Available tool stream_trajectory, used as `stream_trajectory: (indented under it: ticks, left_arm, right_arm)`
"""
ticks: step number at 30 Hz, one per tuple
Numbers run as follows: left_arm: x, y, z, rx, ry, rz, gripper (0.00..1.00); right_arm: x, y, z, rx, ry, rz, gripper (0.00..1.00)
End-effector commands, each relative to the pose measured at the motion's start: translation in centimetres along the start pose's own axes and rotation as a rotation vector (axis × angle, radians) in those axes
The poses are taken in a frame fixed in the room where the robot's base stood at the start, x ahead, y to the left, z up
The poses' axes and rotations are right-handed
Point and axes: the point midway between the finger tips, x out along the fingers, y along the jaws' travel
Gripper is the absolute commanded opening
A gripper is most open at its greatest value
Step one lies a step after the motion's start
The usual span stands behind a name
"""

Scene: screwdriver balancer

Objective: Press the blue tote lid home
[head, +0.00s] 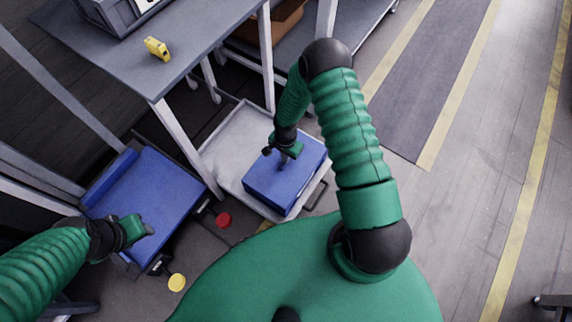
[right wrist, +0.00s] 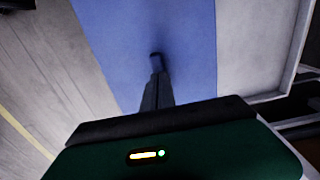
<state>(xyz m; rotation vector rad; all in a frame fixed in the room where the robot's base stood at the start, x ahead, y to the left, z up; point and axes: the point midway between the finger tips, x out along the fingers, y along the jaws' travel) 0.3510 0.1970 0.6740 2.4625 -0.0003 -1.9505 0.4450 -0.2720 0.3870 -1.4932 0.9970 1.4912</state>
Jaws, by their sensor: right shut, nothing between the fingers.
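The blue tote (head: 290,192) sits on a pale grey tray-like platform (head: 222,150), its lid a flat blue top. The lid also fills the middle of the right wrist view (right wrist: 110,40). My right gripper (head: 283,161) is over the lid, fingers shut and empty, pointing down at it. In the right wrist view the fingertips (right wrist: 156,58) are at or just above the lid surface, with a dark shadow beside them; I cannot tell whether they touch. My left gripper (head: 146,229) is over the front edge of a blue platform, away from the tote; its fingers are too small to read.
The blue platform (head: 150,195) stands left of the tote. A red button (head: 223,220) and a yellow button (head: 177,282) are near its front. A grey table (head: 110,50) with a yellow object (head: 157,48) stands behind. Open floor lies to the right.

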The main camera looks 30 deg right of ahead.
Motion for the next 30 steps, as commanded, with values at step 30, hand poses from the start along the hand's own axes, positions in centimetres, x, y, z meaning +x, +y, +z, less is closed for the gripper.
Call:
stream_trajectory:
  ticks: [30]
  left_arm:
    - [-4.3, 0.0, -1.0, 0.000, 0.000, 0.000, 0.41]
  right_arm:
    - [-5.0, 0.0, 0.0, 0.000, -0.001, 0.001, 0.00]
